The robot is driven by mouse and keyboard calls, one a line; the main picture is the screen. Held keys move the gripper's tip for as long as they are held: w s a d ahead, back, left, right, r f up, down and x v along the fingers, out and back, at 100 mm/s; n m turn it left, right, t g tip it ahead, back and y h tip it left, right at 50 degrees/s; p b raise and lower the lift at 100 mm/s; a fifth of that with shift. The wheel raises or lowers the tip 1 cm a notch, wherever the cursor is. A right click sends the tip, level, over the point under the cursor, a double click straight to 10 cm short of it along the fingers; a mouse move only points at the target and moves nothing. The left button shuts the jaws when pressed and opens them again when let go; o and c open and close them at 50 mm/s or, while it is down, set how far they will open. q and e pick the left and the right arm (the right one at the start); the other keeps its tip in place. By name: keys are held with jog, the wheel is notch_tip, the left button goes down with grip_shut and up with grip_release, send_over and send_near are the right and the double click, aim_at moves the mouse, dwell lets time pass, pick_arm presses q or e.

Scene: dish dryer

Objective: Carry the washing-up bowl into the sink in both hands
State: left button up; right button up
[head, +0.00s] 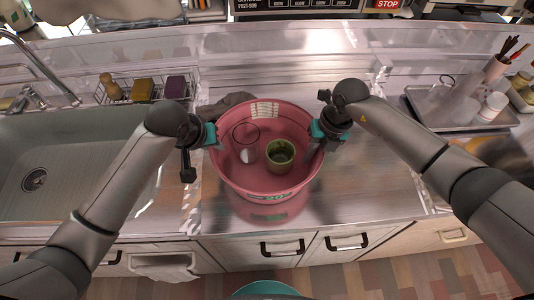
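The pink washing-up bowl (262,190) is upright over the steel counter, right of the sink. A green cup (280,153) and a clear glass (247,155) are inside it. My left gripper (211,136) is at the bowl's left rim and my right gripper (318,131) at its right rim. Both look shut on the rim, though the fingertips are partly hidden. I cannot tell whether the bowl touches the counter. The grey sink (90,150) is at the left, its basin empty around the drain, partly hidden by my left arm.
A wire rack (125,92) with sponges and a bottle stands behind the sink's back edge. A faucet (45,65) arches over the sink's far left. A dark cloth (225,103) lies behind the bowl. A tray (440,112) with cups is at the right.

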pick_arm(q)
grip_shut()
pick_arm(e)
grip_shut()
jog(key=shift+w+r, duration=0.1)
dwell(0.6)
pick_arm(q)
jog(key=shift+r, duration=0.15)
pick_arm(e)
jog(key=shift+r, duration=0.15)
